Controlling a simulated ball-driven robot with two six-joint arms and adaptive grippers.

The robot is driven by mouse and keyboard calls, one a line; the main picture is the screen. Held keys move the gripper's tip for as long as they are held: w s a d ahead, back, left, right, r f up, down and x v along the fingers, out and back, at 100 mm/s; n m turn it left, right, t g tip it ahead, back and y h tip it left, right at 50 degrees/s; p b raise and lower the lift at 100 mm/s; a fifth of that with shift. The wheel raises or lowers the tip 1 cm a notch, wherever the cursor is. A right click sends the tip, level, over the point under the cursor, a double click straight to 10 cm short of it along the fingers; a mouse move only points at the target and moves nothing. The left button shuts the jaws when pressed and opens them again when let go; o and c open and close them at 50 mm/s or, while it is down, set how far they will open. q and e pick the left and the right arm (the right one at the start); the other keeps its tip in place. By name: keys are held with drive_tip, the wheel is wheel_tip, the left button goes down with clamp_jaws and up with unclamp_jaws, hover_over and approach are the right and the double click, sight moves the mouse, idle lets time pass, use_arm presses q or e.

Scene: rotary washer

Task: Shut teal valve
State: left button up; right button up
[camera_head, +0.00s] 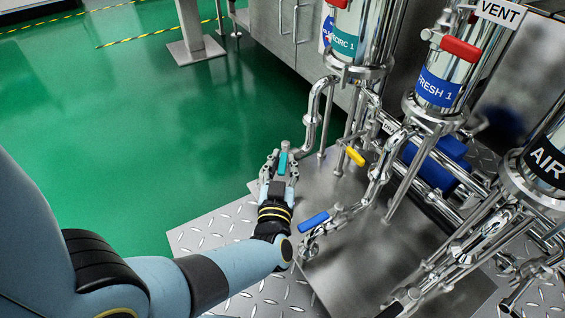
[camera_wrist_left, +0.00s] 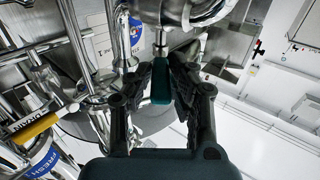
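The teal valve handle (camera_head: 283,163) stands up on the steel piping left of centre in the head view. My left gripper (camera_head: 280,170) is at it, with one finger on each side. In the left wrist view the teal handle (camera_wrist_left: 161,86) lies between the two dark fingers (camera_wrist_left: 167,76). The fingers stand apart, and the handle looks narrower than the gap. Contact with the handle is not clear. The valve body is partly hidden by my gripper. My right gripper is not in view.
A blue handle (camera_head: 313,221) is close to the right of my left wrist. A yellow handle (camera_head: 355,156) is farther right, and red handles (camera_head: 460,49) are higher up. Steel pipes and labelled cylinders crowd the right. Green floor (camera_head: 120,120) at left is open.

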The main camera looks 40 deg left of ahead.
sight(283, 163)
use_arm(q)
drive_tip(key=o, duration=0.4)
wheel_tip(283, 163, up, 10)
idle(0.6)
